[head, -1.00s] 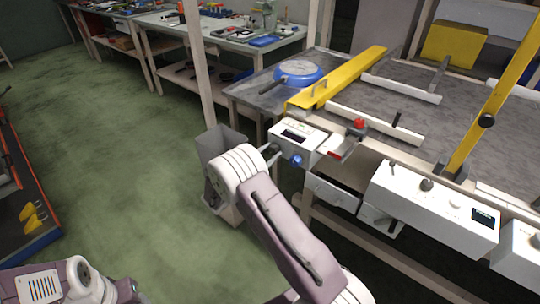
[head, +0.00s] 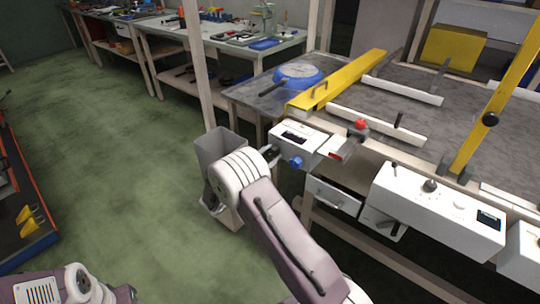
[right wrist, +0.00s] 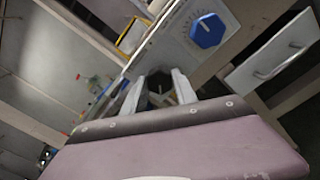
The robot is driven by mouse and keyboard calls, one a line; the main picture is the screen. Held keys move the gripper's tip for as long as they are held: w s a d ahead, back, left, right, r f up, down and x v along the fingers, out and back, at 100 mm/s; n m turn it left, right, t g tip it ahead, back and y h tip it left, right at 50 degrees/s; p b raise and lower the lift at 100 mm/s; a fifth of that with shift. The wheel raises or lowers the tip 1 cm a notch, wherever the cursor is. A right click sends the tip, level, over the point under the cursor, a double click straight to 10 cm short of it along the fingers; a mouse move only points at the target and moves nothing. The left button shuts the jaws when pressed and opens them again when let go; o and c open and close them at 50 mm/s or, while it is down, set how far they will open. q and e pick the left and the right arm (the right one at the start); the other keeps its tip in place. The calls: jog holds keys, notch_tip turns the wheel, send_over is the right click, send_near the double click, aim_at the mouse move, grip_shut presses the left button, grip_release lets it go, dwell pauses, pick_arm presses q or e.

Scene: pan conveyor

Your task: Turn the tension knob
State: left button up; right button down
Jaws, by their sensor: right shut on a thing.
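A white control box (head: 297,141) sits at the near left corner of the conveyor table. A blue knob (head: 295,162) is on its front; in the right wrist view the blue knob (right wrist: 207,30) has scale marks around it. My right gripper (head: 270,153) is at the left end of the box, apart from the blue knob. In the right wrist view, its fingers (right wrist: 160,86) stand on either side of a dark knob-like part (right wrist: 160,88), and it is shut on that part. My left gripper is out of view; only part of that arm shows at bottom left.
A grey bin (head: 215,150) stands behind my right arm. A drawer (head: 334,194) sticks out under the table. A second white control box (head: 437,208) is to the right. A blue pan (head: 298,73) and a yellow bar (head: 340,78) are on the table.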

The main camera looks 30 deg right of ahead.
jog(key=c, duration=1)
grip_release()
jog(key=shift+o, duration=0.2)
jog(key=p+v, duration=0.2)
jog(key=v, duration=0.7)
